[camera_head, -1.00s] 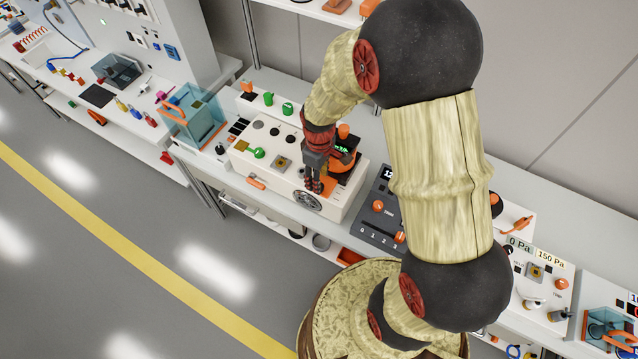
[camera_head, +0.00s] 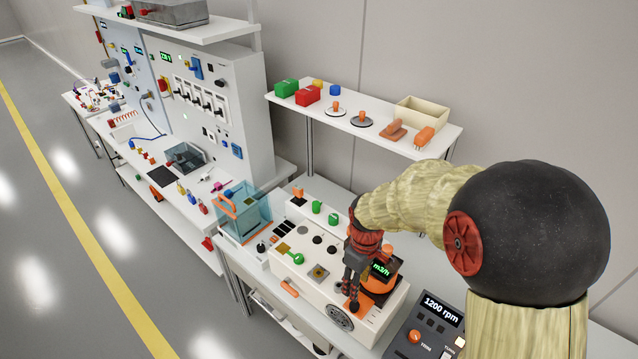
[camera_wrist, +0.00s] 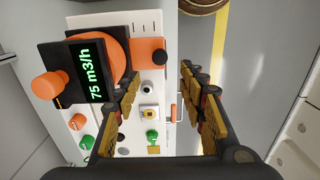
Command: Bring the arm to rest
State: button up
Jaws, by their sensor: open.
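My gripper (camera_head: 352,296) is over the front right part of a white panel box (camera_head: 300,290) on the bench. In the wrist view my gripper (camera_wrist: 160,92) has its two fingers spread apart with nothing between them. An orange device with a black display (camera_wrist: 90,70) reading 75 m3/h is beside the left finger; it also shows partly behind my gripper in the head view (camera_head: 382,270). I cannot tell whether a finger touches it. A round dark dial (camera_head: 340,317) is on the box's front face, just below the gripper.
A glass-walled box (camera_head: 243,212) stands left of the panel box. A shelf (camera_head: 350,128) with red and green blocks and a beige bin (camera_head: 422,115) is above and behind. A 1200 rpm unit (camera_head: 430,325) is at the right. Open floor (camera_head: 60,230) is at the left.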

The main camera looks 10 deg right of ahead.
jog(key=s+a+r+m+t+b, duration=0.1)
jog(key=s+r+m+t+b, duration=0.1)
jog(key=s+r, duration=0.5)
jog(key=s+a+r+m+t+b, duration=0.2)
jog(key=s+r+m+b, duration=0.3)
jog(key=s, duration=0.4)
jog(key=r+t+b, duration=0.1)
jog(key=b, duration=0.1)
jog(key=shift+a+r+t+b, duration=0.25)
jog(key=shift+r+t+b, duration=0.05)
jog(key=shift+r, duration=0.1)
